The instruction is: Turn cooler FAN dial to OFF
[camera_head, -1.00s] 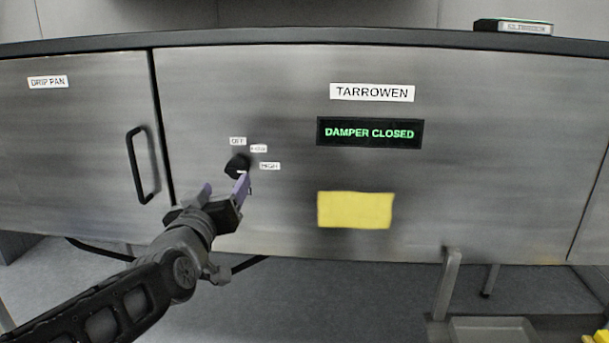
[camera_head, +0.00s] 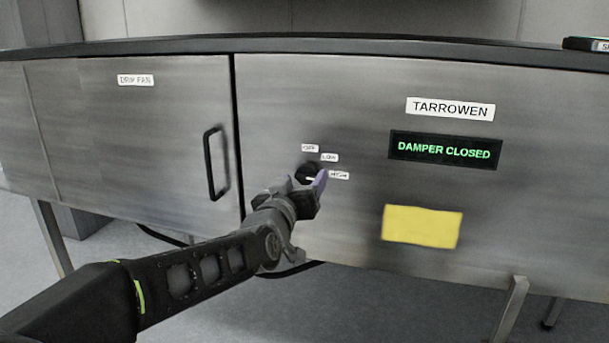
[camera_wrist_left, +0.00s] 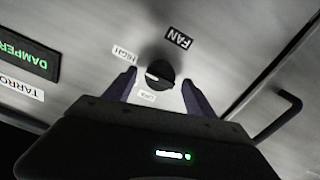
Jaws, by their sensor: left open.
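The FAN dial (camera_head: 307,171) is a round black knob with a white mark, on the steel front panel. The small labels OFF (camera_head: 310,148), LOW (camera_head: 329,157) and HIGH (camera_head: 339,175) stand around its upper right side. The white mark points right, toward the HIGH side. My left gripper (camera_head: 298,186) is open just below and in front of the dial. In the left wrist view the dial (camera_wrist_left: 158,73) shows between its spread purple fingertips, with gaps beside it; I cannot tell how far away it is. The FAN label (camera_wrist_left: 178,38) also shows there. My right gripper is out of view.
A black door handle (camera_head: 213,163) sticks out left of the dial, beside the DRIP PAN label (camera_head: 135,80). To the right are a green-lettered display (camera_head: 445,150) reading DAMPER CLOSED and a yellow rectangle (camera_head: 422,227). The panel around the dial is otherwise flat.

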